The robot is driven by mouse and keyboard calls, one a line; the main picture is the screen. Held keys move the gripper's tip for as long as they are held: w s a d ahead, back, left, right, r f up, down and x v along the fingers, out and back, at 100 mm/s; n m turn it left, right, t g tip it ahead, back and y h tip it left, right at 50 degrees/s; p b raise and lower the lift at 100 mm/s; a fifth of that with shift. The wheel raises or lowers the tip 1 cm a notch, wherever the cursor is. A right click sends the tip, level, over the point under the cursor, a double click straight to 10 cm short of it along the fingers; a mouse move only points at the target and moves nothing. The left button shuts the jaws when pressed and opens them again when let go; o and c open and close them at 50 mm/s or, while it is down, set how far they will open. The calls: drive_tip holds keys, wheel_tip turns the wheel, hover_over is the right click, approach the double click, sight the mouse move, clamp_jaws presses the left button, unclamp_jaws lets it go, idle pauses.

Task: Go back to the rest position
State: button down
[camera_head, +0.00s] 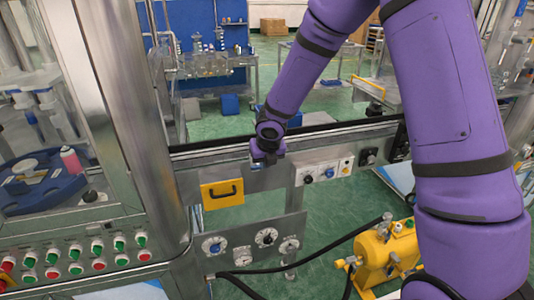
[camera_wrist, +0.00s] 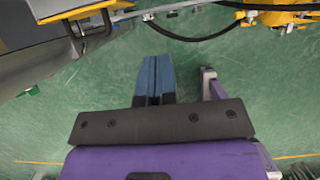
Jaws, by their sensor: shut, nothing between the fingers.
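My gripper (camera_head: 257,167) is in the head view, at the end of my purple arm, in front of the machine's metal rail. In the wrist view its two blue fingers (camera_wrist: 154,82) lie together, shut, with nothing between them. Green floor shows beyond the fingertips. In the head view the fingertips are small and partly hidden by the wrist.
The crimping machine (camera_head: 130,140) stands at the left, with a row of red and green buttons (camera_head: 76,268). A yellow plate with a black handle (camera_head: 222,193) and a dial panel (camera_head: 254,242) are below the rail. A yellow pump (camera_head: 385,255) with black hoses stands lower right.

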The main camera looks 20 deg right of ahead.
drive_tip(key=s+d+r+m+h, duration=0.1)
drive_tip(key=s+d+r+m, duration=0.3)
drive_tip(key=s+r+m, duration=0.6)
drive_tip(key=s+d+r+m+h, duration=0.2)
drive_tip(key=s+d+r+m, duration=0.3)
drive_tip(key=r+m, duration=0.5)
drive_tip(key=s+r+m+y, duration=0.1)
drive_tip(key=s+r+m, duration=0.1)
drive_tip(key=s+m, duration=0.3)
drive_tip(key=s+d+r+m+y, duration=0.1)
drive_tip(key=s+r+m, duration=0.2)
drive_tip(key=s+m, duration=0.2)
drive_tip(key=s+r+m+y, duration=0.1)
drive_tip(key=s+r+m, duration=0.1)
drive_tip(key=s+m, duration=0.4)
drive_tip(key=s, duration=0.3)
drive_tip(key=shift+s+d+r+t, duration=0.2)
drive_tip(key=shift+s+r+t, duration=0.05)
drive_tip(key=shift+r+t, duration=0.15)
